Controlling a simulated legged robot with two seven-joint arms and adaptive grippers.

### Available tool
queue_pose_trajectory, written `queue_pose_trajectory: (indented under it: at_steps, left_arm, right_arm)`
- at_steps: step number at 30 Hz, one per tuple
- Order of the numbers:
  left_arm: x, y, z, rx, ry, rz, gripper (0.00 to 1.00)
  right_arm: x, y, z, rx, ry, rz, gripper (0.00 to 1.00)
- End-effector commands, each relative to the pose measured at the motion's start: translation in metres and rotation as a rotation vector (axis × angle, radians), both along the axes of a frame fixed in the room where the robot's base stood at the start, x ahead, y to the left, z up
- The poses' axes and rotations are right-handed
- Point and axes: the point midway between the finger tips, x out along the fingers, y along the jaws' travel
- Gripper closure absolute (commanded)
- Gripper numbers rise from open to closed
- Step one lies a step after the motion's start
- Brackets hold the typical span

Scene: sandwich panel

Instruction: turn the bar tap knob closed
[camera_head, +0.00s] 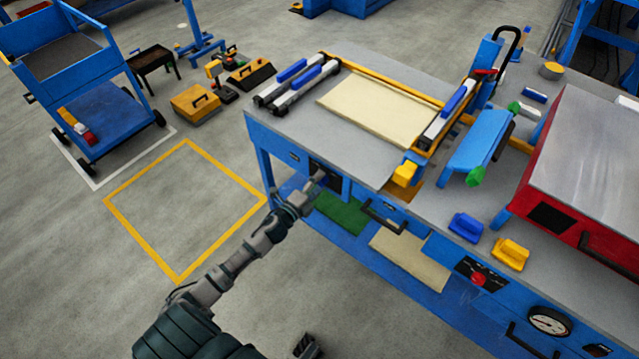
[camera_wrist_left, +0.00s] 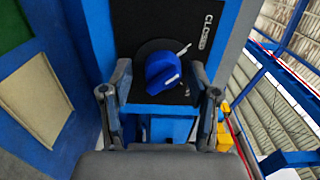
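The blue tap knob (camera_wrist_left: 163,72) sits on a black panel (camera_wrist_left: 150,25) with a white CLOSED label (camera_wrist_left: 208,31) in the left wrist view. A white tick is printed beside the knob, and a short white mark shows on the knob's lower right. My left gripper (camera_wrist_left: 160,78) is open, with one finger on either side of the knob; I cannot tell whether they touch it. In the head view my left gripper (camera_head: 318,180) is at the bench's front, and the knob is hidden behind it. A dark piece at the bottom edge may be my right gripper (camera_head: 306,347).
The blue workbench (camera_head: 285,135) carries a cream panel (camera_head: 380,108), a red machine (camera_head: 590,150) and blue and yellow blocks. Drawer handles (camera_head: 383,217) stick out to the right of the gripper.

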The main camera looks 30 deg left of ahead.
Motion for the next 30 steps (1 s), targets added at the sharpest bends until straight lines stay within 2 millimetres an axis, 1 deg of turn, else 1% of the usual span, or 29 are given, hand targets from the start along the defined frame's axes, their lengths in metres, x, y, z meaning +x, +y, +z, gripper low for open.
queue_pose_trajectory:
  at_steps: [8,11,14,21,24,27,30]
  left_arm:
    - [-0.001,-0.002,0.001,0.0,-0.003,-0.004,0.35]
    - [-0.007,-0.002,0.001,0.001,-0.002,-0.005,0.35]
    - [-0.023,-0.002,0.0,0.0,0.0,-0.006,0.35]
    - [-0.077,0.005,-0.002,-0.003,0.001,-0.003,0.35]
    - [-0.095,0.008,-0.002,-0.004,0.002,-0.002,0.35]
    - [-0.109,0.009,-0.002,-0.004,0.001,-0.002,0.35]
    - [-0.116,0.01,-0.002,-0.003,0.0,-0.003,0.35]
  right_arm:
    - [0.001,0.0,0.0,0.001,-0.003,0.0,0.6]
    - [0.0,-0.001,0.001,0.001,-0.004,0.0,0.6]
    - [0.0,-0.001,0.0,0.002,-0.004,0.001,0.6]
    - [0.0,0.0,0.001,0.001,-0.003,0.0,0.6]
    - [0.0,0.0,0.001,0.001,-0.003,0.0,0.6]
    - [0.0,0.0,0.001,0.0,-0.002,0.0,0.6]
    - [0.0,0.0,0.0,0.0,-0.002,0.0,0.6]
